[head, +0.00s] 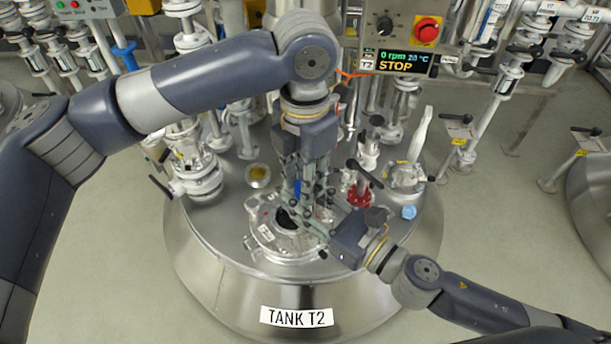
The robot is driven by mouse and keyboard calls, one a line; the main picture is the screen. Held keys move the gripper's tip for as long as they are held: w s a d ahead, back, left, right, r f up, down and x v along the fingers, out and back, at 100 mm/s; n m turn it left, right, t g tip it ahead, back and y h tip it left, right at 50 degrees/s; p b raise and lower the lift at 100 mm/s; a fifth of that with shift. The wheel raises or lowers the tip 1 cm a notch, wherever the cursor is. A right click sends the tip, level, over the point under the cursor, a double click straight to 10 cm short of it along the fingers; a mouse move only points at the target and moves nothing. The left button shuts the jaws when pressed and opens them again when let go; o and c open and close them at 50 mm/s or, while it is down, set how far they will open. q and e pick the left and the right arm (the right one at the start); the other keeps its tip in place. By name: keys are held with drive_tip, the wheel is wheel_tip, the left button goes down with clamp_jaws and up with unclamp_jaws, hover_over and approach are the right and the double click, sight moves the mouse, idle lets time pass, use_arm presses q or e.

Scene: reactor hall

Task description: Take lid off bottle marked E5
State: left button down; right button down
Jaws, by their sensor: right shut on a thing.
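No bottle marked E5 can be made out; no such marking is readable. My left gripper (300,198) reaches down from above over the tank top, and its fingers overlap those of my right gripper (318,206). A small blue piece (297,188) shows among the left fingers; I cannot tell what it is. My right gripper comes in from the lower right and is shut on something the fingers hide. Whether the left jaws are open or shut is unclear. Both grippers are beside the round dark opening (286,220) in the tank top.
The steel tank (215,262), labelled TANK T2, carries valves and flanges around the grippers. A red-based fitting (360,196) stands close right. A small blue object (408,212) lies on the right of the top. A control box (398,62) reads STOP. Floor is clear at lower left.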

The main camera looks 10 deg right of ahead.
use_arm(q)
drive_tip(key=c, duration=1.3)
unclamp_jaws()
drive_tip(key=shift+s+d, duration=0.1)
wheel_tip(320, 180, up, 4)
drive_tip(key=shift+r, duration=0.1)
wheel_tip(320, 180, up, 4)
drive_tip(key=shift+f, duration=4.1)
drive_tip(key=shift+c, duration=0.3)
